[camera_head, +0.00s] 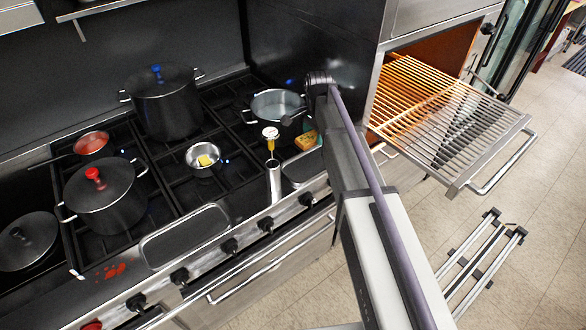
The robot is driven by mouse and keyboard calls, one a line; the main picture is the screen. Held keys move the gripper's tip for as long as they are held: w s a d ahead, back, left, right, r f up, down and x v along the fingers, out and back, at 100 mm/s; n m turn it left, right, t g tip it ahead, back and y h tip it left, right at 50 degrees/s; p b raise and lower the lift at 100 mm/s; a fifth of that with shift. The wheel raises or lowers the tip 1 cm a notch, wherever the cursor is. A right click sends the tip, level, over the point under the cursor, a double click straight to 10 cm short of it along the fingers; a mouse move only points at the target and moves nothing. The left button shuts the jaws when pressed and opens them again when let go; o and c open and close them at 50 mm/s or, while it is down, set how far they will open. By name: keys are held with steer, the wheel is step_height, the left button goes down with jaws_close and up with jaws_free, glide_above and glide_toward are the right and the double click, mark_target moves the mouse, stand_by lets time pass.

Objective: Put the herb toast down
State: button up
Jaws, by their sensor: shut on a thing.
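The herb toast (306,140), a small golden-brown piece with darker flecks, shows just left of my arm, over the front right of the stove. My gripper (311,131) is mostly hidden behind my own arm link. It is shut on the toast. Whether the toast touches anything below it cannot be told from this angle.
A grey pot (278,105) stands behind the toast, and a small pan with a yellow piece (202,160) to its left. A pulled-out wire rack (450,125) juts from the glowing oven at right.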

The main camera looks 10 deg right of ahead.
steer(key=shift+d+f+b, duration=0.1)
steer(key=shift+f+b, duration=0.2)
steer(key=b, duration=0.6)
glide_above(315, 162)
step_height(315, 162, down, 6)
steer(key=shift+w+r, duration=0.1)
steer(key=shift+w, duration=0.05)
step_height(315, 162, down, 4)
steer(key=b, duration=0.4)
steer(key=shift+r, duration=0.2)
steer(key=shift+f, duration=0.25)
steer(key=o, duration=0.7)
step_height(315, 162, up, 13)
steer(key=p, duration=1.3)
steer(key=shift+f, duration=0.1)
steer(key=s+d+f+n+b, duration=0.1)
steer(key=s+f+n+b, duration=0.2)
steer(key=s+n, duration=0.8)
steer(key=shift+s+n, duration=0.4)
steer(key=shift+s, duration=6.55)
